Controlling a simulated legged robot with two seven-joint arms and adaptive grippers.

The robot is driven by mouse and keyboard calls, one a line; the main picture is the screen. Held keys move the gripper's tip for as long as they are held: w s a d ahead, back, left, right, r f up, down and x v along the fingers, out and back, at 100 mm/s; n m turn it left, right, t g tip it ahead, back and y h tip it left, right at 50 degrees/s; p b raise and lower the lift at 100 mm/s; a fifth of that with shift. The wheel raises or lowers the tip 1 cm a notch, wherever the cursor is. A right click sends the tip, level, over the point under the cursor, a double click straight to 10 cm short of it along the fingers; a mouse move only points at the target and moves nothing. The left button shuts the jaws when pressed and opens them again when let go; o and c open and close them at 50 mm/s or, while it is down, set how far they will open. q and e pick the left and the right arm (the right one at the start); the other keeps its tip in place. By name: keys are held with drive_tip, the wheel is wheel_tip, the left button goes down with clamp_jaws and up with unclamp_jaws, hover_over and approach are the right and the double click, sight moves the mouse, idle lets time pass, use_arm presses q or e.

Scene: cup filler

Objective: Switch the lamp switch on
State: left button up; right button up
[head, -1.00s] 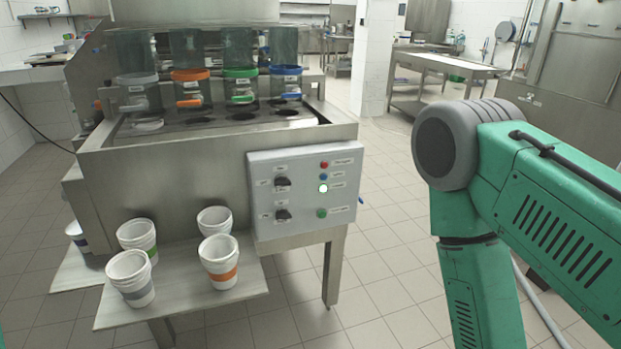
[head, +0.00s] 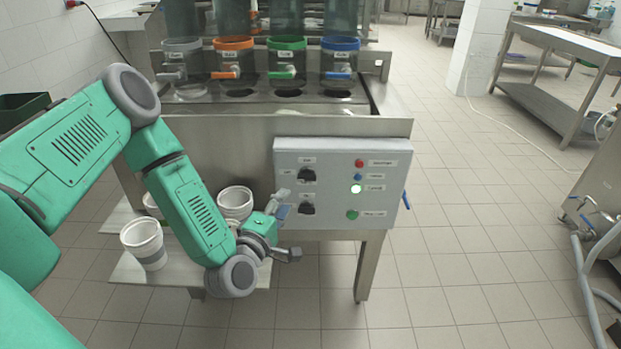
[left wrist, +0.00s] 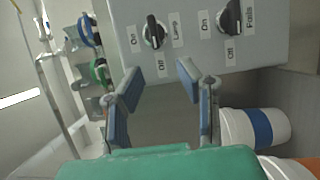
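The lamp switch is the upper black knob (head: 308,175) on the grey control panel (head: 334,184). In the left wrist view the lamp switch (left wrist: 154,32) stands beside its Lamp label, and its grip bar lines up with the Off label. The lower black knob (head: 307,208), labelled Foils, also shows in the wrist view (left wrist: 232,18). My left gripper (head: 287,233) is open and empty at the panel's lower left. In the wrist view its two fingers (left wrist: 160,84) are spread apart below the lamp switch, touching neither knob. My right gripper is out of view.
The panel has red, blue and green lights, with one glowing whitish green (head: 356,189). White cups (head: 145,243) stand on a low shelf (head: 183,269) near my left arm. Dispensers (head: 286,58) stand above the machine.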

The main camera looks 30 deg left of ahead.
sight(308, 181)
use_arm(q)
drive_tip(key=w, duration=0.2)
drive_tip(key=w+d, duration=0.1)
drive_tip(key=w, duration=0.2)
drive_tip(key=w+r, duration=0.1)
drive_tip(key=w, duration=0.1)
drive_tip(key=shift+w+d, duration=0.2)
drive_tip(key=shift+d, duration=0.2)
drive_tip(key=shift+w+a+f, duration=0.15)
drive_tip(key=shift+w+a, duration=0.35)
drive_tip(key=shift+w, duration=0.1)
drive_tip(key=shift+w+a+f, duration=0.15)
drive_tip(key=shift+w+a, duration=0.3)
drive_tip(key=shift+w, duration=0.15)
drive_tip(key=shift+w+a+f, duration=0.15)
drive_tip(key=shift+a, duration=0.4)
drive_tip(key=shift+d, duration=0.45)
drive_tip(key=shift+d+r, duration=0.2)
drive_tip(key=shift+d, duration=0.1)
clamp_jaws()
drive_tip(key=shift+d, duration=0.2)
drive_tip(key=shift+a, duration=0.1)
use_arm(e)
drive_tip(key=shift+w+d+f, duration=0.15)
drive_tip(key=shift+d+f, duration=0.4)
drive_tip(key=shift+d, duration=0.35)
